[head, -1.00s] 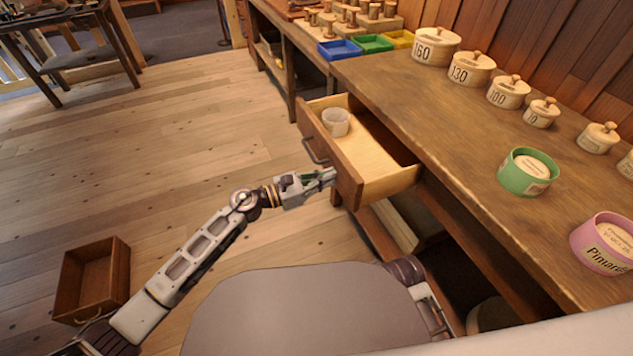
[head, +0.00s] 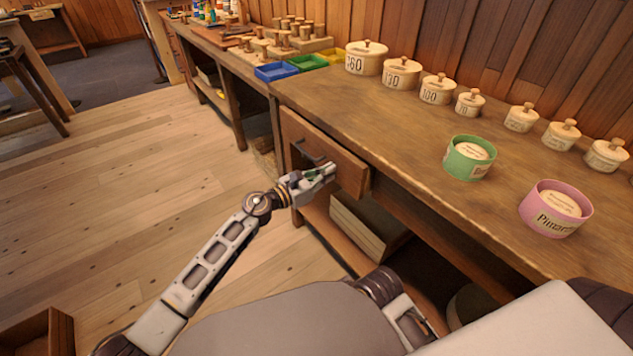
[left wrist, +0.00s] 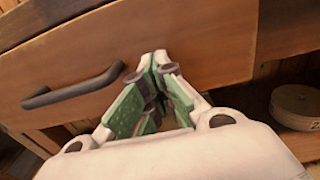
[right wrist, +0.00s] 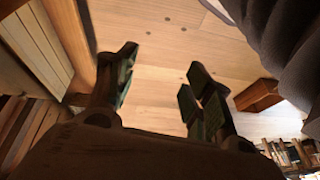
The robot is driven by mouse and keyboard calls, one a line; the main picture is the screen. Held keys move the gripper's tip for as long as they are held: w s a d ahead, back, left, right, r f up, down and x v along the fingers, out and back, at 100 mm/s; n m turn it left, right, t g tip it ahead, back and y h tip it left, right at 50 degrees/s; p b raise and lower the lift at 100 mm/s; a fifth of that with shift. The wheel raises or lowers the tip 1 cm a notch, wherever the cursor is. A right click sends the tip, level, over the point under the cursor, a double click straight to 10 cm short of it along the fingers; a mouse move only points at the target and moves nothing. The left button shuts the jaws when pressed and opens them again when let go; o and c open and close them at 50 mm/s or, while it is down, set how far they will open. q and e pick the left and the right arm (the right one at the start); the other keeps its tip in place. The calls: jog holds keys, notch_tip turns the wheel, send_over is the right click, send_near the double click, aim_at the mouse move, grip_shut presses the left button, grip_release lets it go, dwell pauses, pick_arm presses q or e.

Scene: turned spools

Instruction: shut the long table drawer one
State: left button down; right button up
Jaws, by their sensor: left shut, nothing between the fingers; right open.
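The long table drawer (head: 338,155) shows its wooden front in the head view. It sits in or very close to the table (head: 420,130), and its inside no longer shows. Its right end seems to stand slightly proud of the table edge. The dark bar handle (left wrist: 75,88) is on the front, left of my left gripper (left wrist: 158,68) in the left wrist view. My left gripper is shut and empty, its tips at or against the drawer front, beside the handle. I cannot tell whether they touch. My right gripper (right wrist: 160,68) is open and empty over the floor.
Lidded round boxes (head: 398,74), a green tub (head: 462,165) and a pink tub (head: 545,225) stand on the table. A crate (head: 365,225) is on the shelf below. A wooden box (head: 38,335) lies on the floor at lower left. Floor left of the table is clear.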

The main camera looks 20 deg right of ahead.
aim_at(340, 166)
pick_arm(q)
jog(key=b+x, duration=0.1)
jog(key=x, duration=0.3)
jog(key=shift+d+b, duration=0.15)
jog(key=shift+b, duration=0.15)
jog(key=shift+w+d, duration=0.2)
jog(key=shift+d, duration=0.15)
jog(key=shift+r, duration=0.1)
pick_arm(e)
jog(key=shift+t+y, duration=0.3)
jog(key=f, duration=0.1)
jog(key=a+f, duration=0.1)
jog(key=f, duration=0.2)
jog(key=shift+w+a+f, duration=0.3)
jog(key=shift+w, duration=0.05)
pick_arm(q)
jog(key=shift+r, duration=0.1)
